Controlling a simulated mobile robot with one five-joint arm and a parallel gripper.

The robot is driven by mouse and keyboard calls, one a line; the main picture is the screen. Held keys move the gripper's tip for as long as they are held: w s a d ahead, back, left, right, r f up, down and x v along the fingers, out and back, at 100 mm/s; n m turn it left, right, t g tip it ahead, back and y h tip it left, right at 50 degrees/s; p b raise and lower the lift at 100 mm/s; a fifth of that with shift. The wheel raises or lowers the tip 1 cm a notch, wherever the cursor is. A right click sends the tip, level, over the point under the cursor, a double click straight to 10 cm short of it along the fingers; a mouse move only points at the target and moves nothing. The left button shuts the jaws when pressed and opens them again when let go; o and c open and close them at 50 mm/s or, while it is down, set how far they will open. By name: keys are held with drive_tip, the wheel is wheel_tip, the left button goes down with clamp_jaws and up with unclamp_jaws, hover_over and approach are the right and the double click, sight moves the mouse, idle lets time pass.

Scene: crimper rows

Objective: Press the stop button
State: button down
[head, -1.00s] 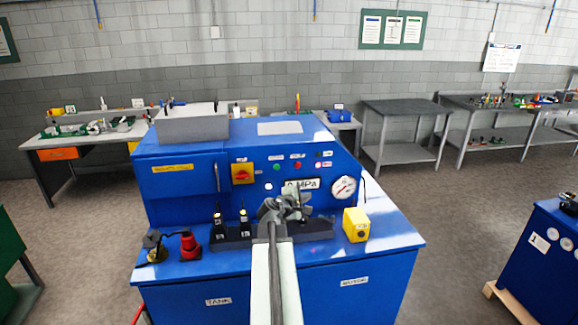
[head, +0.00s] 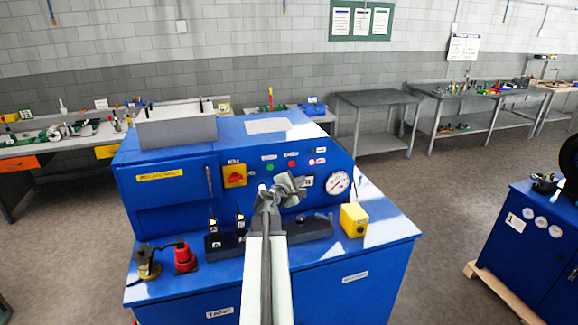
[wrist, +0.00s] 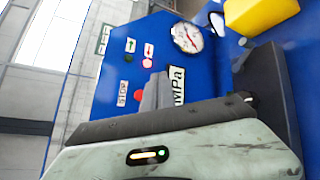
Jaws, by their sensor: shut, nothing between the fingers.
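The red stop button (head: 292,165) is on the upright front panel of the blue machine, right of a green button (head: 270,168). In the wrist view the red button (wrist: 138,96) shows beside its label STOP (wrist: 122,92), just left of my fingers. My gripper (head: 288,187) is shut and empty, in front of the panel and a little below the red button in the head view. In the wrist view the gripper (wrist: 155,95) hides the panel's lower part. I cannot tell how far the fingertips are from the panel.
The blue machine (head: 160,210) also carries a red-yellow rotary switch (head: 235,175), a pressure gauge (head: 338,183) and an MPa display (wrist: 177,85). A yellow box (head: 354,220) stands on its top at right. A red device (head: 185,257) stands at front left.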

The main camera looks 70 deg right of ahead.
drive_tip(key=shift+w+d, duration=0.85)
drive_tip(key=shift+d, duration=0.25)
drive_tip(key=shift+w+d, duration=0.9)
drive_tip(key=shift+d, duration=0.15)
drive_tip(key=shift+w+d, duration=0.85)
drive_tip(key=shift+d, duration=0.25)
drive_tip(key=shift+d, duration=0.1)
drive_tip(key=shift+w+d, duration=0.25)
drive_tip(key=shift+w+d, duration=0.35)
drive_tip(key=shift+d, duration=0.05)
idle(0.6)
drive_tip(key=shift+s+a, duration=0.55)
drive_tip(key=shift+a, duration=0.15)
drive_tip(key=shift+s, duration=0.1)
drive_tip(key=s+a, duration=0.1)
drive_tip(key=a, duration=0.1)
drive_tip(key=s+a, duration=0.2)
